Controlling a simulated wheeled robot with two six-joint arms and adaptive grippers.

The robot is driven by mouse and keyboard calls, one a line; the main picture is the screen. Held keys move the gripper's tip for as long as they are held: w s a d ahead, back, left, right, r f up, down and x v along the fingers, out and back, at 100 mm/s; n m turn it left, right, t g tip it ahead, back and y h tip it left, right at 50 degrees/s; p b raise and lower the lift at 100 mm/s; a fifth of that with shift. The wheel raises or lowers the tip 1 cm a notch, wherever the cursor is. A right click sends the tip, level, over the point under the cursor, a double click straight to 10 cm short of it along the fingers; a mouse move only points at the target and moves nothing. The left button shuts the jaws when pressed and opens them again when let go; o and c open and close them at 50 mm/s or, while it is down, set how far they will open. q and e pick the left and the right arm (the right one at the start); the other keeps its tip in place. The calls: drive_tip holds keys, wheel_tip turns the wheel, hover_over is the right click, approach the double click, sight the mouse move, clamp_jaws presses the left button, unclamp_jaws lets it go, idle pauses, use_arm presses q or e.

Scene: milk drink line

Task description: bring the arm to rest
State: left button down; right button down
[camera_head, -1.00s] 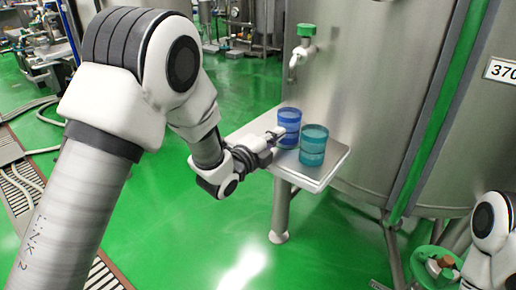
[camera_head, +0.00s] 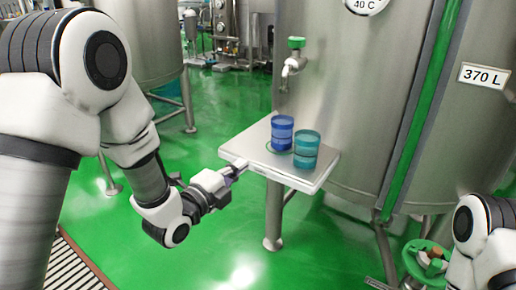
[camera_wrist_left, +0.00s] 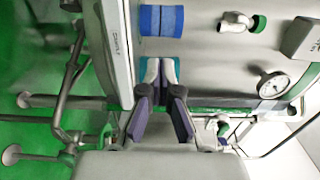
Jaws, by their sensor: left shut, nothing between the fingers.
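My left gripper (camera_head: 238,168) is shut and empty, at the left edge of the metal shelf (camera_head: 262,158). The gripper also shows in the left wrist view (camera_wrist_left: 160,68), its fingertips together. A blue cup (camera_head: 282,133) and a teal cup (camera_head: 306,150) stand upright on the shelf, apart from the gripper. In the wrist view the blue cup (camera_wrist_left: 161,20) is at the top, and the teal cup (camera_wrist_left: 172,72) is mostly hidden behind the fingers. My right arm shows at the lower right of the head view; its gripper is out of view.
A tap with a green handle (camera_head: 292,62) sticks out of the large steel tank (camera_head: 385,110) above the shelf. The green floor (camera_head: 205,240) left of and below the shelf is open.

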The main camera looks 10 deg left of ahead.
use_arm(q)
drive_tip(key=s+a+f+n+g+y, duration=0.15)
drive_tip(key=s+f+n+g, duration=0.35)
drive_tip(key=f, duration=0.9)
drive_tip(key=s+a+f+g+y, duration=0.15)
drive_tip(key=s+f, duration=0.55)
drive_tip(key=f, duration=0.8)
drive_tip(key=s+a+f+n+g+y, duration=0.3)
drive_tip(key=s+f+n+g, duration=0.55)
drive_tip(key=s, duration=0.65)
drive_tip(key=s+a+f+n+g, duration=0.1)
drive_tip(key=s+f+n+g, duration=0.1)
drive_tip(key=s+n, duration=0.5)
wheel_tip(320, 180, up, 22)
drive_tip(key=w+n+p, duration=0.1)
drive_tip(key=n+p, duration=0.1)
drive_tip(key=p, duration=2)
drive_tip(key=shift+r, duration=0.2)
